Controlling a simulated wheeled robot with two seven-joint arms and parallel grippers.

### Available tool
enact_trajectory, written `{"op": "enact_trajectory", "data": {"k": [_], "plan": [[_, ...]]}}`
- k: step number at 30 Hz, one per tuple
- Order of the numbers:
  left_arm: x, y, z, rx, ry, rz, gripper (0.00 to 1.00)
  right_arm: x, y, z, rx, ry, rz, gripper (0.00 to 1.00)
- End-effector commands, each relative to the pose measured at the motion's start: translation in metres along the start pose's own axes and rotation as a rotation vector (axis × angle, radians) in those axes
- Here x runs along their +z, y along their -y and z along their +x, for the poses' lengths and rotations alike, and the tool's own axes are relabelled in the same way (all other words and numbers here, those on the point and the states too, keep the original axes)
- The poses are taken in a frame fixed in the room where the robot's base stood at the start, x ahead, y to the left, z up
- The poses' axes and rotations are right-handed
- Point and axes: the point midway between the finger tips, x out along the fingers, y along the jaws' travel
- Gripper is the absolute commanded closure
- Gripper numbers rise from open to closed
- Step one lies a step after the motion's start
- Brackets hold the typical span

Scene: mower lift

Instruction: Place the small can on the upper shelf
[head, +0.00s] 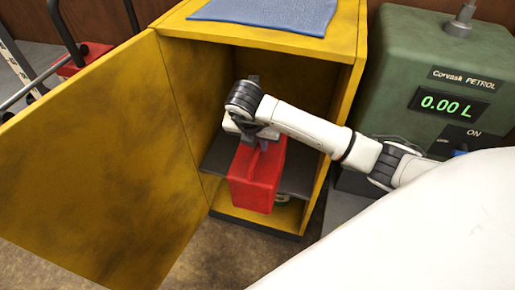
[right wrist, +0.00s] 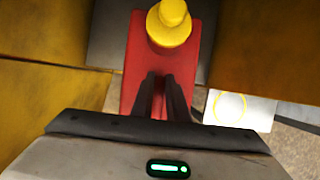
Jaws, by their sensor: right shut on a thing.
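The small red can (head: 258,180) is upright at the open front of the yellow cabinet (head: 330,190). My right gripper (head: 259,142) reaches in from the right and is shut on the can's top. In the right wrist view, its two dark fingers (right wrist: 165,95) close together over the red can (right wrist: 132,75), with the yellow cap (right wrist: 171,24) beyond them. The dark upper shelf (head: 297,180) lies behind and beside the can. The can covers part of its front edge, and its bottom shows lower than that edge; I cannot tell whether it touches the shelf. My left gripper is out of view.
The yellow cabinet door (head: 95,160) stands wide open on the left. A blue cloth (head: 265,10) lies on the cabinet top. A green petrol pump (head: 410,60) stands close on the right. A red object (head: 88,55) with metal bars is behind the door.

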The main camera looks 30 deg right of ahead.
Motion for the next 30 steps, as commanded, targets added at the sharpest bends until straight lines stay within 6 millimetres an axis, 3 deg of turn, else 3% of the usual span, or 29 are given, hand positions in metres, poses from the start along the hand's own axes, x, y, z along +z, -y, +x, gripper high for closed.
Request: {"op": "enact_trajectory", "data": {"k": [1,9,18,24,30], "plan": [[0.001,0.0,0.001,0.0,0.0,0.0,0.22,0.014,-0.001,0.002,0.004,0.008,0.008,1.0],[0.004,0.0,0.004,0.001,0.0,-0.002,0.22,0.069,0.001,0.025,0.005,0.008,0.006,1.0],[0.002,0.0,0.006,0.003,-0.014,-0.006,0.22,0.123,0.002,0.047,0.007,0.008,0.003,1.0],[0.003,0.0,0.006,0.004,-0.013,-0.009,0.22,0.136,0.003,0.052,0.007,0.007,0.001,1.0],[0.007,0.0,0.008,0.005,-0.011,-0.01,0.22,0.128,0.002,0.067,0.007,0.004,-0.002,1.0]]}}
